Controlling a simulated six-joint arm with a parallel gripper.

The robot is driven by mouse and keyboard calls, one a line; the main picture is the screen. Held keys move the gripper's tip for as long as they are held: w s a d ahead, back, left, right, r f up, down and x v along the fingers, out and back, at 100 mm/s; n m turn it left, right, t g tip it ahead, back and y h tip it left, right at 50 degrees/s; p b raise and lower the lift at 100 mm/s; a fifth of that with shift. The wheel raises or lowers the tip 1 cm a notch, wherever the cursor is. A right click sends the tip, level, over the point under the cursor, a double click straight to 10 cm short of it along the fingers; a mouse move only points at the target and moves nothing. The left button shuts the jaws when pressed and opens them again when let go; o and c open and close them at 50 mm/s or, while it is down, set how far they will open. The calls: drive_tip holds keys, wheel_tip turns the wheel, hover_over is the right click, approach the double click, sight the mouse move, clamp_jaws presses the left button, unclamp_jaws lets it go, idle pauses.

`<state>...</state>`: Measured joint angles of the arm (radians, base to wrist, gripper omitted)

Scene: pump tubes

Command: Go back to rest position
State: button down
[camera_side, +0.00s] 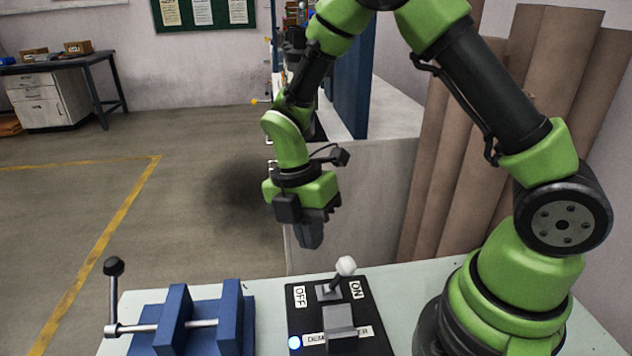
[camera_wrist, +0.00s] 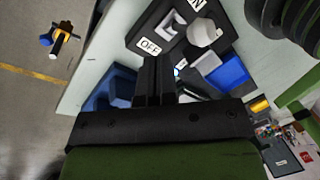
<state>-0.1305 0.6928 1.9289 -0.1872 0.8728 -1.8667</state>
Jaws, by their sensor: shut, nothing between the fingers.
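My gripper (camera_side: 310,236) hangs pointing down in the side view, above and behind the switch box. Its fingers are shut with nothing between them, and it touches nothing that I can see. In the wrist view the shut dark fingers (camera_wrist: 156,78) stand in front of the table and the switch box. The black switch box (camera_side: 375,316) sits on the table with OFF and ON labels. Its white-knobbed lever (camera_side: 345,267) leans toward the ON side. A blue light (camera_side: 295,342) is lit on its front left.
A blue vise (camera_side: 232,318) with a black-knobbed handle stands left of the box on the pale table (camera_side: 270,288). Tall brown rolls (camera_side: 545,100) stand behind my arm. A grey partition (camera_side: 350,200) is behind the gripper. The floor to the left is open.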

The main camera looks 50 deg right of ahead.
wheel_tip(320, 180, up, 9)
drive_tip(key=d, duration=0.2)
drive_tip(key=s+r+m+t+y, duration=0.2)
drive_tip(key=s+r+m+t, duration=0.7)
drive_tip(key=m, duration=1.5)
drive_tip(key=s+r, duration=0.2)
drive_tip(key=s, duration=0.1)
drive_tip(key=shift+a+r+t, duration=0.15)
drive_tip(key=shift+a+t, duration=0.25)
